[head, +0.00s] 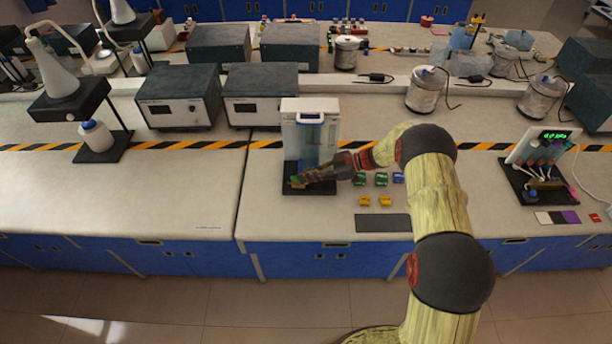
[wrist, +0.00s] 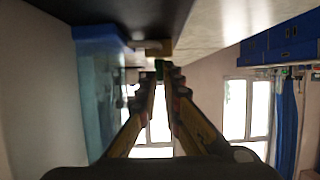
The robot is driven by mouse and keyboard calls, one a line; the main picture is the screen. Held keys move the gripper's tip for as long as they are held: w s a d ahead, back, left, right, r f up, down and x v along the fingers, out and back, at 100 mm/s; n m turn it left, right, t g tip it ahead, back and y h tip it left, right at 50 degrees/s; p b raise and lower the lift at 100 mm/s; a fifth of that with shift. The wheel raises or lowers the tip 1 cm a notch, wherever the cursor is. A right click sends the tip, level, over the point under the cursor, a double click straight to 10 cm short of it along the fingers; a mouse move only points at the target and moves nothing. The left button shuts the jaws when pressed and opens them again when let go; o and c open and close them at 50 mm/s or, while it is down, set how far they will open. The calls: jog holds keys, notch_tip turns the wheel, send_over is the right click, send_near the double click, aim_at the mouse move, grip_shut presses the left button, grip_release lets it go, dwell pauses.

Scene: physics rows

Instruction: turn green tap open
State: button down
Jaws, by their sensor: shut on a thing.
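A white dispenser with a clear bluish tank (head: 310,140) stands on a dark base (head: 312,190) on the bench. My gripper (head: 305,179) reaches in from the right, low in front of it. In the wrist view the tank (wrist: 100,95) is at the left and the fingers of my gripper (wrist: 161,75) come together on the small green tap (wrist: 160,66). A brass-coloured part (wrist: 157,47) shows just above the tap in that view. My fingers hide much of the tap, and its exact angle cannot be told.
Small green blocks (head: 381,179), yellow blocks (head: 386,201) and a dark mat (head: 383,223) lie to the right, near my arm. Grey instrument boxes (head: 262,95) stand behind at the left. The bench front left of the dispenser is clear.

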jog(key=shift+w+r, duration=0.1)
dwell(0.3)
jog(key=c, duration=2)
grip_release()
jog(key=shift+a, duration=0.1)
jog(key=v, duration=1.2)
